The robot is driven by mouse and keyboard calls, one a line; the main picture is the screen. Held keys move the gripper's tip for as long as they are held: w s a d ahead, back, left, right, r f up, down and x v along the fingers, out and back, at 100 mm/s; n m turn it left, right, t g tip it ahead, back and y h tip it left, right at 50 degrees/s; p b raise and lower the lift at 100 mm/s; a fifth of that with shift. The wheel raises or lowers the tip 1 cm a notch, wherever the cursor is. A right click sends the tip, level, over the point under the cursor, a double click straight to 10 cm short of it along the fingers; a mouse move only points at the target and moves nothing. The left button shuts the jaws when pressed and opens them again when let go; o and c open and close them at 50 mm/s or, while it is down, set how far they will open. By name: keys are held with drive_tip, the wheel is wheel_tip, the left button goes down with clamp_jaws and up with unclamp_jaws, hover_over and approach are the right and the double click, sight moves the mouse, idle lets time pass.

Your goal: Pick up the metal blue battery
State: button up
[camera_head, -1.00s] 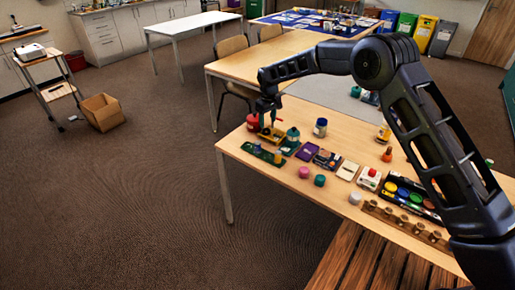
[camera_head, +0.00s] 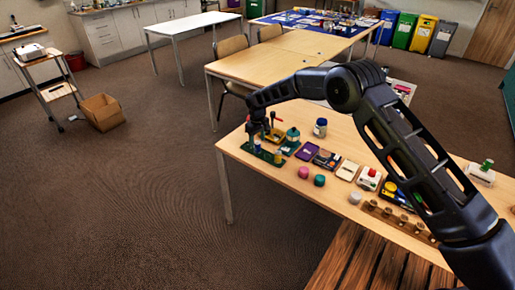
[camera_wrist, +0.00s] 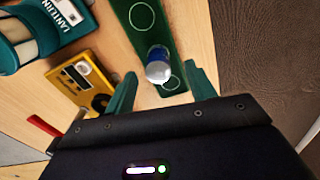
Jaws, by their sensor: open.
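The blue battery (camera_wrist: 158,59) has a shiny metal top and stands on a dark green strip (camera_wrist: 128,12) marked with pale circles. My gripper (camera_wrist: 161,71) is open in the wrist view, with one green finger to each side of the battery's near end. The fingers are apart from it, and nothing is held. In the head view my gripper (camera_head: 257,143) is low over the left end of the green strip (camera_head: 262,156), at the table's left part. The battery is small and partly hidden by the gripper there.
A yellow meter (camera_wrist: 72,77) and a teal lantern (camera_wrist: 48,43) lie close on the left in the wrist view. A red handle (camera_wrist: 42,125) is near the left finger. In the head view, a purple box (camera_head: 306,151) and several small items stand to the right.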

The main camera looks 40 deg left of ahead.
sight(257, 142)
wheel_tip(257, 142, down, 4)
drive_tip(key=shift+w+f, duration=0.1)
drive_tip(key=shift+w, duration=0.05)
drive_tip(key=c, duration=1.1)
drive_tip(key=shift+a, duration=0.1)
